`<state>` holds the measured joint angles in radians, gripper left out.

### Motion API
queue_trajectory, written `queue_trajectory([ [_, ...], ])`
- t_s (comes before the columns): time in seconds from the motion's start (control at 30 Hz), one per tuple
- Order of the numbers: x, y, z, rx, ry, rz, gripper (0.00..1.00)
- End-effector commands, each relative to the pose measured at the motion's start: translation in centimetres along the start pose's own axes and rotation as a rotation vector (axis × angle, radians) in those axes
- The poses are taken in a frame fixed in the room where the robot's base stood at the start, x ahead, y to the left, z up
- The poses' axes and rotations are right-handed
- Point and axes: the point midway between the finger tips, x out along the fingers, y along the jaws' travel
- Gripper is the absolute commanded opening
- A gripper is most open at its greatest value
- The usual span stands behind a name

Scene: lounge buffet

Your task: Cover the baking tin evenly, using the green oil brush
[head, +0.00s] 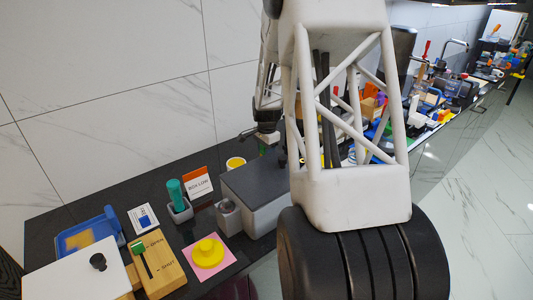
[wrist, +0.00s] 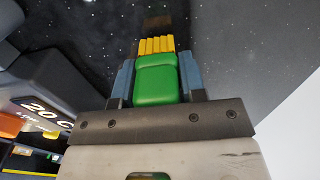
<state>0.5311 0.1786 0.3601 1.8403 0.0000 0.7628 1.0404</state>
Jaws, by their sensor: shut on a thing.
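My gripper (wrist: 156,80) is shut on the green oil brush (wrist: 156,88), with one blue-grey finger on each side of its green body. Yellow ridged bristles (wrist: 156,46) point away from the gripper, over a dark speckled surface. A small brown patch (wrist: 157,22) shows just beyond the bristles; I cannot tell what it is. In the head view my gripper is partly hidden behind my arm, and a bit of green (head: 263,150) shows below it. I cannot make out the baking tin with certainty in either view.
A grey box (head: 255,190) stands below the gripper, beside a yellow round item (head: 236,162) and an orange-white sign (head: 198,183). Nearer are a teal cylinder (head: 176,192), a yellow knob (head: 208,252) and a blue tray (head: 72,247). A dark block marked "20 C" (wrist: 50,82) is close at left.

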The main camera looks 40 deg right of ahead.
Motion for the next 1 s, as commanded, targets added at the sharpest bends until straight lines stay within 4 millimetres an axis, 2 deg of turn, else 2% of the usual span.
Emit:
queue_trajectory([
  [1.0,-4.0,0.0,0.0,0.000,0.000,0.000,0.10],
])
